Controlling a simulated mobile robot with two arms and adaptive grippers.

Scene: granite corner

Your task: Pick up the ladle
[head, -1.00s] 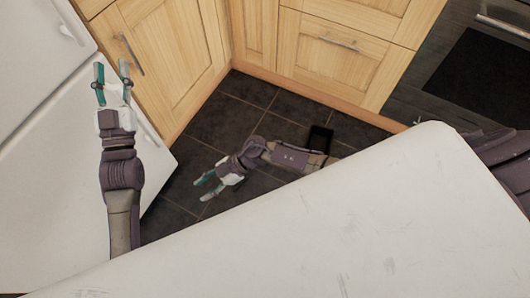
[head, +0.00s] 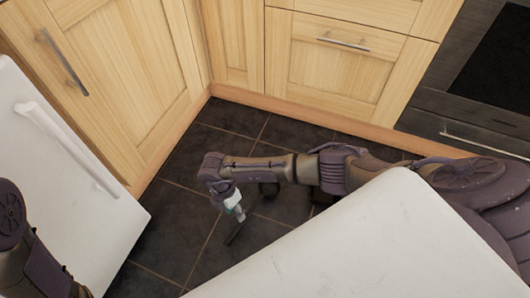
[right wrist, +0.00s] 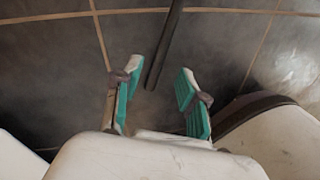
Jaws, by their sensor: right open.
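A thin dark bar, probably the ladle's handle, lies over the dark tiles in the right wrist view (right wrist: 165,45). It runs from the top edge down to the space between the fingertips. In the head view a thin dark stick (head: 235,234) shows just below my right gripper (head: 237,210). My right gripper is open, its teal-padded fingers on either side of the bar's near end in the right wrist view (right wrist: 160,70). I cannot tell whether they touch it. The ladle's bowl is not distinguishable. My left arm shows at the lower left of the head view, its gripper out of view.
A white surface (head: 350,245) fills the lower right, close to my right arm. Wooden cabinets (head: 335,65) line the back, with an oven (head: 500,75) at the right. A white fridge-like door (head: 70,165) stands left. Dark floor tiles (head: 180,220) lie between.

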